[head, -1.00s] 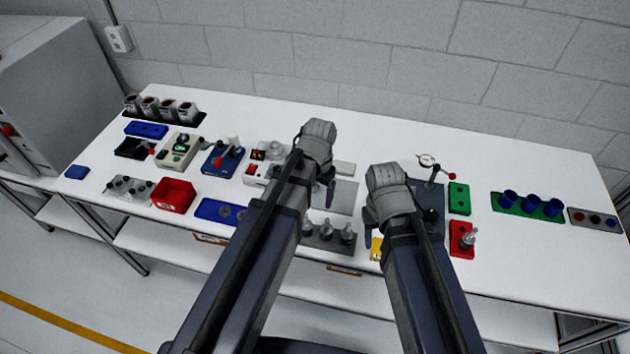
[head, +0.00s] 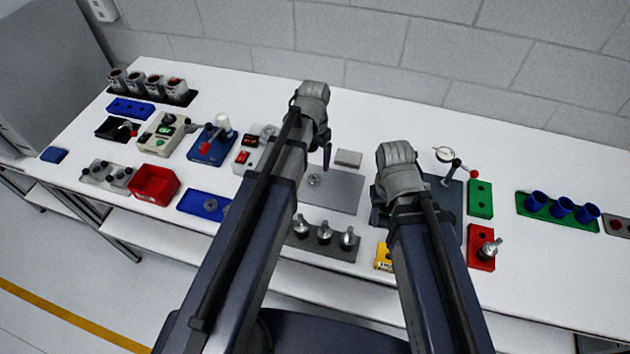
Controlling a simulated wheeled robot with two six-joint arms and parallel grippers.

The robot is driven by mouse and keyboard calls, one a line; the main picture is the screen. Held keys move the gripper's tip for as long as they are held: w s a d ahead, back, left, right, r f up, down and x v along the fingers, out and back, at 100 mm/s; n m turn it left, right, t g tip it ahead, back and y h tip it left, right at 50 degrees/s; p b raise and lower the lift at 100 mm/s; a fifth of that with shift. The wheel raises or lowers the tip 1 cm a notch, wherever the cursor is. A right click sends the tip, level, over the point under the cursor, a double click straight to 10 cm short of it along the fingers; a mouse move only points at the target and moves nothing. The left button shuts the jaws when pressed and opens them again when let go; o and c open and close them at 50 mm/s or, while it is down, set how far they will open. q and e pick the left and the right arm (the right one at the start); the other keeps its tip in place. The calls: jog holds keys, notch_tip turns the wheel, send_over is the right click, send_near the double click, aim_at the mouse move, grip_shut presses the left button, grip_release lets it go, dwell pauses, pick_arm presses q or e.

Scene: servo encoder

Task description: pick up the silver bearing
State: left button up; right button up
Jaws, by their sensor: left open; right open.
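A small silver round part (head: 314,180), which looks like the bearing, lies on the grey plate (head: 343,190) in the middle of the table. Another round metallic part (head: 210,205) lies on the blue tray (head: 189,205) to the left; it is too small to tell which is the bearing. My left gripper (head: 327,155) is open, just above and right of the part on the plate in the picture; its arm hides much of it. My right gripper (head: 377,207) is open and mostly hidden behind its wrist, to the right of the plate.
Silver-topped pegs stand in a dark block (head: 324,238) in front of the plate. A red bin (head: 154,184) is at left. A dial gauge stand (head: 446,165), green block (head: 480,199) and red block (head: 481,251) are at right. The back right tabletop is clear.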

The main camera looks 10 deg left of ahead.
aim_at(314, 181)
pick_arm(q)
jog(key=shift+w+f+b, duration=0.2)
jog(key=shift+f+b, duration=0.1)
jog(key=shift+f, duration=0.2)
jog(key=shift+w+f+b, duration=0.15)
jog(key=shift+f+b, duration=0.15)
jog(key=shift+f, duration=0.2)
pick_arm(e)
jog(key=shift+w+f, duration=0.2)
jog(key=shift+f, duration=0.35)
jog(key=shift+w+f, duration=0.15)
jog(key=shift+f, duration=0.35)
pick_arm(q)
jog(key=shift+f, duration=0.1)
jog(key=f+b, duration=0.7)
jog(key=b, duration=0.1)
jog(key=shift+w+a+f, duration=0.15)
jog(key=shift+a+f, duration=0.05)
jog(key=shift+f, duration=0.15)
pick_arm(e)
notch_tip(314, 181, down, 8)
jog(key=shift+r, duration=0.1)
pick_arm(q)
jog(key=shift+r, duration=0.1)
grip_shut()
